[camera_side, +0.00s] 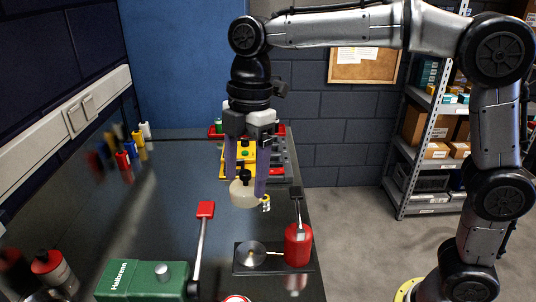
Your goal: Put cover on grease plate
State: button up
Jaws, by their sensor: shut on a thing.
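The cover, a pale cream cap with a black knob (245,194), is in the air in the side view. My gripper (246,180) points down with its two bluish fingers on either side of the cover and is shut on it. The grease plate seems to be the small silver dish (251,251) on a dark base on the bench. The cover is above and behind this dish in the picture, apart from it.
A red canister (298,245) with a black-topped lever stands right of the dish. A green machine (140,281) with a red-ended lever (205,210) is at the front left. Yellow and red items (237,155) are behind my gripper. The bench (160,215) is clear at mid-left.

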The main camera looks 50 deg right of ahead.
aim_at(253, 180)
notch_tip(253, 180, down, 14)
jog(key=shift+d+f, duration=0.15)
jog(key=shift+f, duration=0.1)
dwell(0.6)
jog(key=shift+f, duration=0.6)
dwell(1.3)
jog(key=o, duration=1.1)
jog(key=shift+c, duration=0.2)
jog(key=shift+d+r, duration=0.2)
jog(key=shift+r, duration=1.65)
jog(key=shift+d+r, duration=0.25)
jog(key=shift+r, duration=1.55)
jog(key=shift+d+r, duration=0.2)
jog(key=shift+r, duration=1.65)
jog(key=shift+d, duration=0.1)
